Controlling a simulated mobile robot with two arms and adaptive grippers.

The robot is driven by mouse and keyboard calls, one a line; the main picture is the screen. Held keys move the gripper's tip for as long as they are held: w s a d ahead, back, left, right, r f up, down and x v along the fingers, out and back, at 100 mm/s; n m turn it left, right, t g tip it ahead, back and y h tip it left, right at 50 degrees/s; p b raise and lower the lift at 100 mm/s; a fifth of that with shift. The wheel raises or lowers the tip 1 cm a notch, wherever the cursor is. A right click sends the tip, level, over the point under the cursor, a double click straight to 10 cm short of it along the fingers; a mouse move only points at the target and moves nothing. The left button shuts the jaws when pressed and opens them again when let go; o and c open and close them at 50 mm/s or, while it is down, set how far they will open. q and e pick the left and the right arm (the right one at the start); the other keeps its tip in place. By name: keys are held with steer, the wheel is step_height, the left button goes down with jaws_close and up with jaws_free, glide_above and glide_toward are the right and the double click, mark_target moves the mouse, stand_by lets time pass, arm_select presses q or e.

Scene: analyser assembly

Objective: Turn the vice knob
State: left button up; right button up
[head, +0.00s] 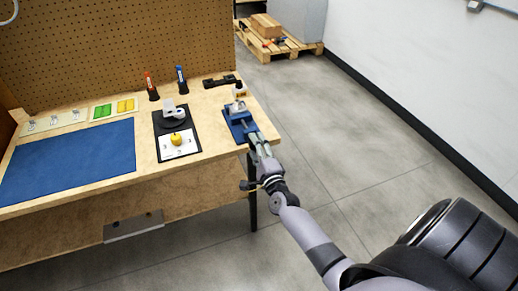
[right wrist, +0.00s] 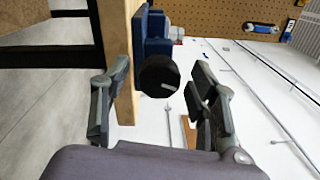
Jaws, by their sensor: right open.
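The blue vice (head: 236,117) is at the right end of the wooden workbench. It shows again at the top of the right wrist view (right wrist: 154,24). Its round black knob (right wrist: 158,76) carries a light mark and faces the right wrist camera. My right gripper (head: 257,139) reaches the vice from the front right and hides the knob in the head view. In the right wrist view the gripper (right wrist: 161,70) is open, with one finger on each side of the knob and a visible gap to both. It holds nothing. My left gripper is not in view.
Left of the vice, a black mat (head: 190,147) bears a grey instrument (head: 174,114) and a yellow object (head: 177,139). A blue mat (head: 70,160) lies farther left. Red (head: 151,86) and blue (head: 181,80) markers stand behind. Open floor lies right of the bench.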

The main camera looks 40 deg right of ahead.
steer(key=v, duration=1.2)
steer(key=shift+w+f, duration=0.1)
steer(key=shift+f, duration=0.05)
steer(key=s+a+f+n+g+y, duration=0.25)
steer(key=s+f+n, duration=0.2)
steer(key=f, duration=0.55)
steer(key=s+a+f+n+g+y, duration=0.1)
steer(key=s+a+f+n+g, duration=0.3)
steer(key=f, duration=0.6)
steer(key=s+a+f+n+g+y, duration=0.1)
steer(key=s+a+f+n+g, duration=0.15)
steer(key=s+f+n, duration=0.6)
steer(key=s+f+n+g, duration=0.4)
steer(key=s+f, duration=0.4)
steer(key=s, duration=0.3)
steer(key=s+a+f+n+g+p, duration=0.1)
steer(key=s+f+n+g, duration=0.2)
steer(key=s+f, duration=0.5)
steer(key=s+n, duration=0.1)
steer(key=s, duration=0.3)
steer(key=shift+a+n+g, duration=0.3)
steer(key=shift+g, duration=0.1)
